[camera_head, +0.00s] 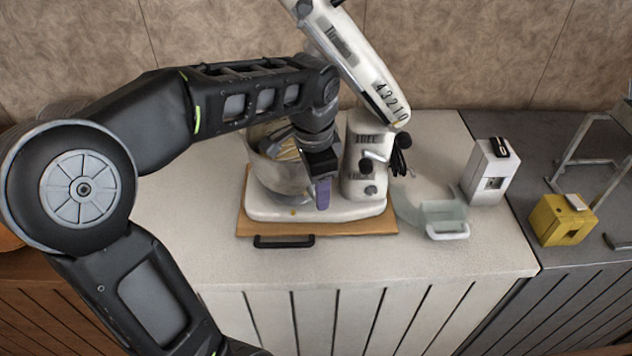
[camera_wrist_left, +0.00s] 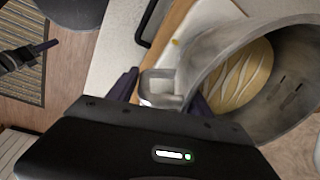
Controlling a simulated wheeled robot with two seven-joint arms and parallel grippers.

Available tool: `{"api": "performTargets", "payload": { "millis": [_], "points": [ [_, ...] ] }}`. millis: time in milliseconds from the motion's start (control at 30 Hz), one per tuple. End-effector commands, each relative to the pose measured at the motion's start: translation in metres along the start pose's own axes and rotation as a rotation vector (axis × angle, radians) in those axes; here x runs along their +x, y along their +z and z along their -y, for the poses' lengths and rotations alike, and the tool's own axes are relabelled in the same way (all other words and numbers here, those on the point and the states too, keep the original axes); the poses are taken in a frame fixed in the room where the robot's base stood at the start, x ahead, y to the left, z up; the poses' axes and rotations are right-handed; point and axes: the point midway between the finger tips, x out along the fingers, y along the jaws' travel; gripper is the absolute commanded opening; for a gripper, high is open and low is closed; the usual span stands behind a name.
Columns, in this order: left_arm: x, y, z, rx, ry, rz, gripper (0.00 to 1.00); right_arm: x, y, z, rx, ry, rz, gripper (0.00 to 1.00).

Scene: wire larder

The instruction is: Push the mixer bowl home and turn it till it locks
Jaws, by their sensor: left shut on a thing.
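The mixer (camera_head: 366,150) is white, on a wooden board (camera_head: 330,222), with its head tilted up. The steel mixer bowl (camera_head: 280,178) sits on the mixer base at the left of the column, partly hidden by my left arm. In the left wrist view the bowl (camera_wrist_left: 222,72) holds pale yellow, ridged dough. My left gripper (camera_head: 322,190) has purple fingers and is shut on the bowl's metal handle (camera_wrist_left: 160,87), at the front right side of the bowl. The bowl's seat is hidden. My right gripper (camera_wrist_left: 38,52) seems to show at the left wrist view's left edge, jaws unclear.
A glass, scoop-like dish (camera_head: 440,215) and a white box-shaped device (camera_head: 490,172) stand right of the mixer. A yellow block (camera_head: 562,220) and a metal frame (camera_head: 590,150) are on the dark counter.

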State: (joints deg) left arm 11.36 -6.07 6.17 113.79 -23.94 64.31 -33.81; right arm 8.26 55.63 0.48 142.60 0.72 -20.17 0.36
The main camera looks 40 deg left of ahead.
Motion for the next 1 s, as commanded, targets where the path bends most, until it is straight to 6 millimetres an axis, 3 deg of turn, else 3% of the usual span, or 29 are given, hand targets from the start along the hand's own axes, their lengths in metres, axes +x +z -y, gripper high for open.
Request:
{"api": "performTargets", "payload": {
  "millis": [500, 533, 800, 1000],
  "points": [
    [0.009, 0.0, 0.0, 0.002, -0.006, -0.004, 0.0, 0.008, 0.0, -0.003, 0.0, 0.0, 0.0, 0.36],
    [0.008, 0.0, 0.0, 0.001, -0.006, -0.004, 0.61, 0.007, 0.0, -0.003, 0.0, 0.0, 0.0, 0.36],
    [0.009, 0.0, -0.001, 0.001, -0.003, -0.002, 0.83, 0.007, 0.0, -0.003, 0.0, 0.0, 0.0, 0.36],
    [0.012, 0.002, -0.003, -0.001, 0.005, 0.004, 0.84, 0.008, 0.0, -0.003, 0.0, 0.0, 0.0, 0.36]
  ]
}}
